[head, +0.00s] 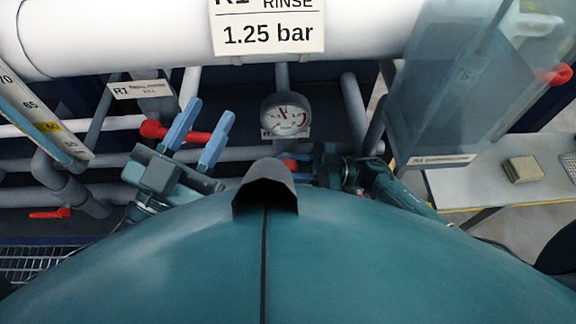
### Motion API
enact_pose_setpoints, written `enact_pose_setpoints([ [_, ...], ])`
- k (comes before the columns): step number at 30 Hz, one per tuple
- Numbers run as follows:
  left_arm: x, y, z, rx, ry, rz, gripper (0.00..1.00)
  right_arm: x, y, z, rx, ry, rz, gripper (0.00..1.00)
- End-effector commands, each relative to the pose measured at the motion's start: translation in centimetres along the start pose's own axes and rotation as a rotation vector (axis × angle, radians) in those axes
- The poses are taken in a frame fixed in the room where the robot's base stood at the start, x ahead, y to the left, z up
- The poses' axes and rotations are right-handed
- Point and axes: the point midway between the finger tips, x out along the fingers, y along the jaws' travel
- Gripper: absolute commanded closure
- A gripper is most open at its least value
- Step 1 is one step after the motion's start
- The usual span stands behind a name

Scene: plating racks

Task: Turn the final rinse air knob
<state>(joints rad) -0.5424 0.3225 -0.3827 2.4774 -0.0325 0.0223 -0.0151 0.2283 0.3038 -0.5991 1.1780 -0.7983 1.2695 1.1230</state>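A round pressure gauge (286,115) hangs from a pipe below a white pipe with a "RINSE 1.25 bar" sign (268,28). A red lever handle (152,130) is on the pipework left of it, and its right part shows between my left gripper's fingers. Just below the gauge is a small red part (288,163), mostly hidden by my body. I cannot tell which part is the final rinse air knob. My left gripper (207,111) is open, its two blue fingers apart and pointing up. My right arm reaches in below the gauge; its fingers are not clearly seen.
Pipes run across behind my arms. Another red handle (50,213) is low at left. A scale strip (42,118) stands at far left. A translucent tank (455,90) hangs at right, above a grey table with a small beige block (523,169).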

Motion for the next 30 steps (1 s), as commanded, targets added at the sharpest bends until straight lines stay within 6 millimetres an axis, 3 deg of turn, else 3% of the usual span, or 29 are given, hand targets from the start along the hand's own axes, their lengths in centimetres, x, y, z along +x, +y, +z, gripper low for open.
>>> enact_pose_setpoints([
  [4,0.0,-0.1,0.1,0.003,-0.003,-0.002,0.65,-0.1,0.1,0.0,-0.001,-0.003,0.002,0.97],
  [5,0.0,-0.1,0.2,0.003,-0.004,-0.002,0.65,-0.1,0.1,0.0,-0.001,-0.003,0.002,0.74],
  [8,-0.1,-0.1,0.3,0.002,-0.008,-0.002,0.65,-0.1,0.1,0.0,0.0,-0.003,0.002,0.66],
  [22,0.0,0.1,0.3,-0.011,-0.013,-0.007,0.65,0.0,0.0,-0.1,0.0,-0.009,0.0,0.65],
  [30,1.0,-0.3,-2.9,-0.007,-0.011,-0.006,0.65,0.2,0.0,-0.9,-0.002,-0.187,0.0,0.65],
])
